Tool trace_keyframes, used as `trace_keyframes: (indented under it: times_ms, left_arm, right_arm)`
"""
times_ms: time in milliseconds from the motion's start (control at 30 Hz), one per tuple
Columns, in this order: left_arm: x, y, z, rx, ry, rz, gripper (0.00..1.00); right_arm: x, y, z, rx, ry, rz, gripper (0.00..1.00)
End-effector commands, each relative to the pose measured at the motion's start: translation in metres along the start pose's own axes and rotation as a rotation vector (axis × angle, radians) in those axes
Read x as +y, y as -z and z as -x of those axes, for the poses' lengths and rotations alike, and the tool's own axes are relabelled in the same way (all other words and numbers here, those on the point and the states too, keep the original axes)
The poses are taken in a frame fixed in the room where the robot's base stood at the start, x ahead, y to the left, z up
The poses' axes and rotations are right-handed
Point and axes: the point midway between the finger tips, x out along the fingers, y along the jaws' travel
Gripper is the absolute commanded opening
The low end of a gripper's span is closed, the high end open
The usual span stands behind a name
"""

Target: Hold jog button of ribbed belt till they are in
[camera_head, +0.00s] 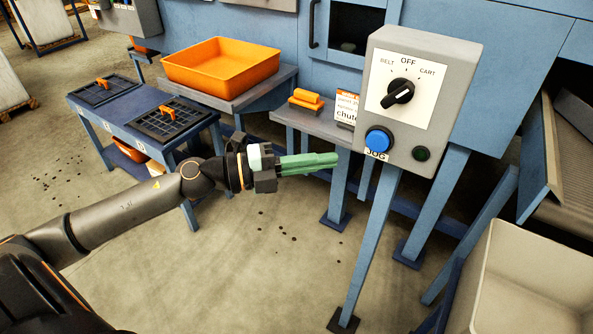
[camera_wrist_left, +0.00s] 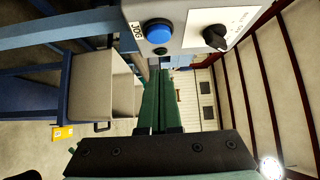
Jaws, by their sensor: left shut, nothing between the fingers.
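The blue jog button (camera_head: 378,139) sits at the lower left of a grey control box (camera_head: 440,60), above a "JOG" label. It also shows in the left wrist view (camera_wrist_left: 157,31), near the top. My left gripper (camera_head: 335,160) is shut and empty, its green fingers pointing right. In the head view its tips appear left of and a little below the button, and they look apart from it. In the wrist view the fingers (camera_wrist_left: 158,95) lie below the button. A black selector knob (camera_head: 398,92) is on the box, marked BELT, OFF and CART. My right gripper is not in view.
A small dark green button (camera_head: 421,153) is right of the jog button. A cream bin (camera_head: 540,280) stands at the lower right beside a ribbed belt (camera_head: 570,160). An orange tray (camera_head: 222,66) and a blue table (camera_head: 145,120) are at left. Blue posts hold up the box.

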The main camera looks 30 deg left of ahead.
Motion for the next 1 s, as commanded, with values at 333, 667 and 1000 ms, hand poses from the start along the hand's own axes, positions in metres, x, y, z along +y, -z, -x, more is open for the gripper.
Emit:
trace_keyframes:
  times_ms: [333,667,1000]
  left_arm:
    - [0.002,0.001,0.032,0.002,-0.003,0.002,0.00]
    - [0.000,0.001,0.041,0.002,-0.001,-0.002,0.00]
    - [0.000,0.001,0.041,0.003,-0.001,-0.002,0.00]
  right_arm:
    - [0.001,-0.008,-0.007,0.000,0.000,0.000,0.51]
    - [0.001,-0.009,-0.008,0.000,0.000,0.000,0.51]
    - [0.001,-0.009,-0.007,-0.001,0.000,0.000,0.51]
